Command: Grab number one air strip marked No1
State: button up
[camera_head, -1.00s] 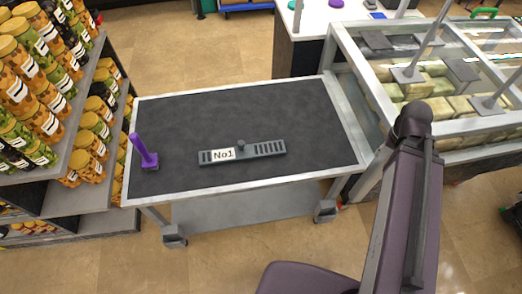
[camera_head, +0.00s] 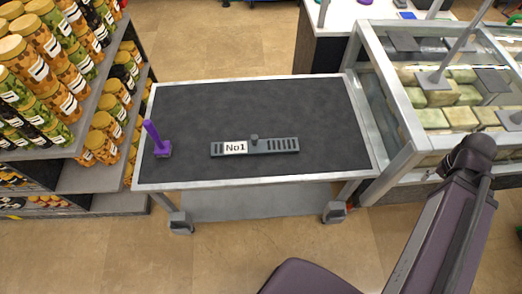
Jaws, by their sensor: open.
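The air strip marked No1 (camera_head: 280,146) is a long flat grey bar with slots and a small knob near its middle. Its white label reads "No1" on the left part. It lies flat on the dark top of a metal-framed table (camera_head: 200,103), toward the front edge. A purple upright handle on a small purple base (camera_head: 160,149) stands on the same table at the left, apart from the strip. My arm's purple-grey links show at the lower right. My gripper is not in view, and nothing touches the strip.
A shelf of jars (camera_head: 65,152) stands close at the table's left. A glass-topped display case (camera_head: 402,140) stands close at its right, and a white counter (camera_head: 345,14) stands behind. Tan floor (camera_head: 265,235) is open in front. Most of the tabletop is bare.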

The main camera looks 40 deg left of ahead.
aim_at(253, 147)
jog(key=z, duration=0.1)
jog(key=k, duration=1.3)
jog(key=u, duration=2)
jog(key=i, duration=1)
jog(key=z, duration=0.1)
